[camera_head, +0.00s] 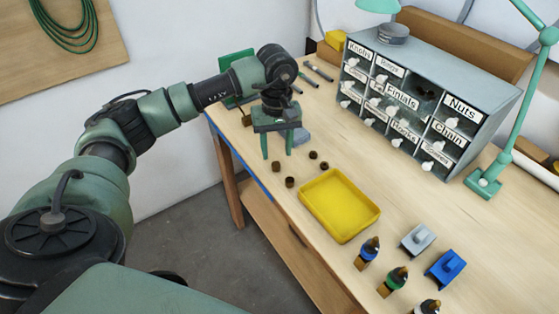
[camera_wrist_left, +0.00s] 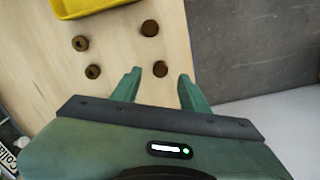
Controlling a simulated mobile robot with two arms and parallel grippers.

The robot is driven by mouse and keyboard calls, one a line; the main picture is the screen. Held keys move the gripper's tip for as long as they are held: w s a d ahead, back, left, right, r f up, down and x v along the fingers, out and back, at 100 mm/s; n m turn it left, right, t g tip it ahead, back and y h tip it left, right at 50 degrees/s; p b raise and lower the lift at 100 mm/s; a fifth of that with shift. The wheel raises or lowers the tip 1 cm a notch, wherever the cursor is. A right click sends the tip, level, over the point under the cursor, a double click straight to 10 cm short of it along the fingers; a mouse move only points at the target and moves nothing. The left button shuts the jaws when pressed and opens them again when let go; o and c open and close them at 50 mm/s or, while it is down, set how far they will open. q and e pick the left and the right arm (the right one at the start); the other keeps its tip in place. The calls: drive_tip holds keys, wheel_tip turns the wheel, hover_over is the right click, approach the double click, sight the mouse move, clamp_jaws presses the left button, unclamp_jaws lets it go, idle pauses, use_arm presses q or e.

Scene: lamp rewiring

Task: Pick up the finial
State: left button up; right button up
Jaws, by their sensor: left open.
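Several small brown knob-like pieces lie on the bench; I cannot tell which is the finial. In the head view one brown piece (camera_head: 277,167) is just below my left gripper (camera_head: 277,155), another (camera_head: 290,182) is nearer the yellow tray, and two more (camera_head: 313,155) are to the right. My left gripper is open and empty, fingers pointing down. In the left wrist view one brown piece (camera_wrist_left: 160,69) appears between the fingertips of the gripper (camera_wrist_left: 159,76); the other pieces (camera_wrist_left: 80,43) are farther left and up. My right gripper is not in view.
A yellow tray (camera_head: 340,235), empty, sits on the bench (camera_head: 260,190). A grey drawer cabinet (camera_head: 440,75) with labelled drawers stands behind. Several small bottles (camera_head: 395,280), a grey block (camera_head: 417,240), a blue block (camera_head: 446,268) and a green lamp (camera_head: 484,182) are at the right.

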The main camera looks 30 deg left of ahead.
sight(276, 165)
use_arm(q)
drive_tip(key=shift+s+f+p, duration=0.35)
drive_tip(key=shift+f+p, duration=0.45)
drive_tip(key=f, duration=0.1)
drive_tip(key=f+p, duration=0.1)
drive_tip(key=shift+w+f, duration=0.2)
drive_tip(key=shift+f, duration=0.2)
drive_tip(key=shift+w+f, duration=0.1)
drive_tip(key=shift+f, duration=0.25)
drive_tip(key=shift+a+f, duration=0.1)
drive_tip(key=shift+f, duration=0.05)
clamp_jaws()
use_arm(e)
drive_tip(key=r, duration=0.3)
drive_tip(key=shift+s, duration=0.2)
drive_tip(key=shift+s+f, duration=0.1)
